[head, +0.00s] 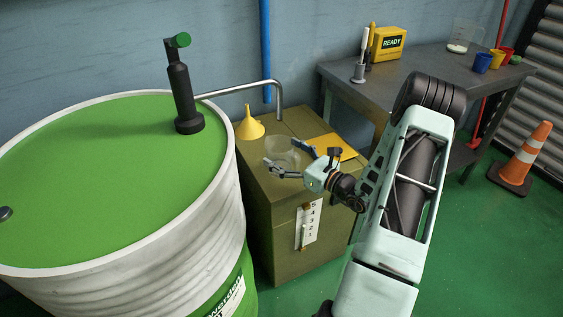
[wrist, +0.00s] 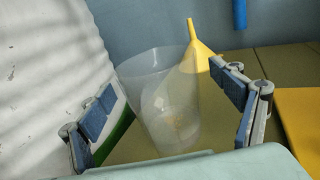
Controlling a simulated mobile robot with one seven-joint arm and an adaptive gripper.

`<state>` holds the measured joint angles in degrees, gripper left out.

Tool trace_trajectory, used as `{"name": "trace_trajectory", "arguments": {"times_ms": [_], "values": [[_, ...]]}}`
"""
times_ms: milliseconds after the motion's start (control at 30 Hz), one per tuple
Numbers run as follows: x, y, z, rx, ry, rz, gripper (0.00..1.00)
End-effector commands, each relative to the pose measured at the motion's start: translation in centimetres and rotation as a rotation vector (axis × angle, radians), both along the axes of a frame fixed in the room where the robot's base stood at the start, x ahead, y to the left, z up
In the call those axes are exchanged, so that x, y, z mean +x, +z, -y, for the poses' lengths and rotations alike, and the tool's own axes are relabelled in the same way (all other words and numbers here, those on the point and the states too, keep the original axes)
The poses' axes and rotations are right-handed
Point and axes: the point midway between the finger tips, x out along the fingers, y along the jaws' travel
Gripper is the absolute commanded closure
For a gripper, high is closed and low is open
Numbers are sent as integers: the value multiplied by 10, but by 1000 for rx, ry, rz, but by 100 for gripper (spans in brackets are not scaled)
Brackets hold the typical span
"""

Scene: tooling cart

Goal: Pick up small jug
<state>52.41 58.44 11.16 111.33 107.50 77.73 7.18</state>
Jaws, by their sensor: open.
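The small jug (wrist: 165,105) is a clear, see-through vessel standing upright on the olive cart top. It stands between the two spread fingers of my gripper (wrist: 168,112) in the wrist view, with space visible on both sides. In the head view the jug (head: 283,150) is on the cart, just beyond my gripper (head: 293,160). My gripper is open, with blue pads facing each other, and holds nothing. Parts of the jug are hard to make out because it is transparent, and its lower front is close to my gripper's housing.
A yellow funnel (head: 249,125) stands behind the jug on the cart (head: 262,200). A yellow sheet (head: 335,146) lies to the right. A large green-topped drum (head: 110,170) with a pump (head: 183,95) stands close on the left. A grey table (head: 435,80) is behind.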

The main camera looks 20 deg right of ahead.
Motion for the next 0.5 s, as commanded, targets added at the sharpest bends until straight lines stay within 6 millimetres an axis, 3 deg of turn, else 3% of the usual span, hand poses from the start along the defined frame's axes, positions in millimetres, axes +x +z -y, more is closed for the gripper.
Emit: {"name": "trace_trajectory", "arguments": {"times_ms": [267, 500], "values": [[5, 0, -2, 0, 0, -1, 16], [5, 0, -2, 0, 0, -1, 42]]}}
